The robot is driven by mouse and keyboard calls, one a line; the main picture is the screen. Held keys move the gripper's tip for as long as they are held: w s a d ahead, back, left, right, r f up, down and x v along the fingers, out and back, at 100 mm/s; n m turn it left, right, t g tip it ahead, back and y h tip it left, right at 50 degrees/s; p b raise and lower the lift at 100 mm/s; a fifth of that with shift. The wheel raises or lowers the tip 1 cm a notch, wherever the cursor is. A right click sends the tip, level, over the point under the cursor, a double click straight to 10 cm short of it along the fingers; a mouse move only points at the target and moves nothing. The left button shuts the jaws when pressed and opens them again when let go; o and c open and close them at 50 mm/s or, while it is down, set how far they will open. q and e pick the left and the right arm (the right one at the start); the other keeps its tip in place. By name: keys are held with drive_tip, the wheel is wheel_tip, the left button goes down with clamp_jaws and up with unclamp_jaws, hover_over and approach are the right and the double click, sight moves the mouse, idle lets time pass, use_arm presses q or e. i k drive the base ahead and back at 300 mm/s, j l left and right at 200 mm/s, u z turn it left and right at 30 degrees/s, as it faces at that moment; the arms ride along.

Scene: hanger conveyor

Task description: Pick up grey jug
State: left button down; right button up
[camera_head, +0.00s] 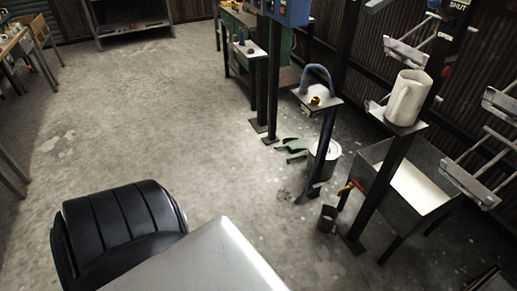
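A pale grey jug (408,97) stands upright at the upper right, on a small plate (377,113) on top of a dark post. Neither of my grippers is in view.
Metal hanger arms (405,52) surround the jug; more hang at the right (470,185). A grey trough (412,185) stands below. Left of it are another post plate (318,101) and a bucket (323,160). A black seat (118,228) is at the lower left. The concrete floor (150,120) is open.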

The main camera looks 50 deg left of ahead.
sight(329, 215)
drive_tip(key=u, duration=5.35)
drive_tip(key=z, duration=4.5)
drive_tip(key=i+j+z, duration=0.1)
drive_tip(key=i+j, duration=0.15)
drive_tip(key=i+j+z, duration=0.2)
drive_tip(key=i+j, duration=0.2)
drive_tip(key=j, duration=0.25)
drive_tip(key=i+j+z, duration=0.2)
drive_tip(key=i+j, duration=0.2)
drive_tip(key=j, duration=0.25)
drive_tip(key=i+j+z, duration=0.1)
drive_tip(key=j, duration=0.25)
drive_tip(key=i+j+z, duration=0.1)
drive_tip(key=j, duration=0.25)
drive_tip(key=i+j+z, duration=0.1)
drive_tip(key=i+j, duration=0.15)
drive_tip(key=j, duration=0.15)
